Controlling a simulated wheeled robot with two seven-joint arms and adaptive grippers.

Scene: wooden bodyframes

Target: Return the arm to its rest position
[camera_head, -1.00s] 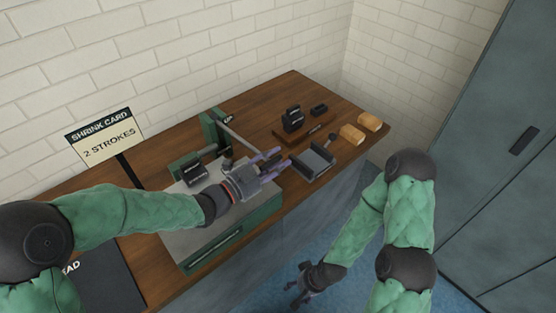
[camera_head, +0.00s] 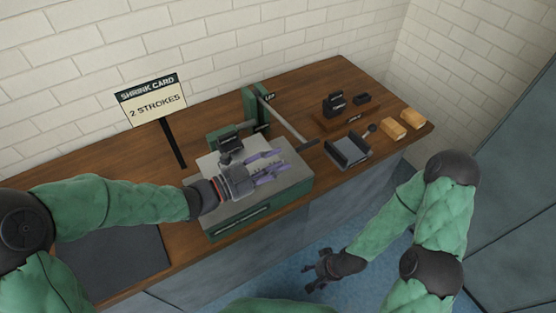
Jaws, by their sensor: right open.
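My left gripper (camera_head: 283,168) reaches in from the left and is over the grey top of the green-sided machine (camera_head: 262,206). Its two purple-grey fingers are apart, with nothing visible between them. I cannot tell whether they touch the machine top. My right gripper (camera_head: 314,271) hangs low over the blue floor in front of the bench, open and empty. The machine's green upright (camera_head: 252,108) and long grey lever (camera_head: 288,122) stand behind my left gripper. The gripper hides part of the machine top.
A dark tray (camera_head: 348,150) lies right of the machine. Beyond it are a wooden stand with black blocks (camera_head: 335,104) and two tan blocks (camera_head: 393,130). A sign (camera_head: 153,101) stands at the back left. A dark mat (camera_head: 115,250) lies front left. Grey cabinets are at right.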

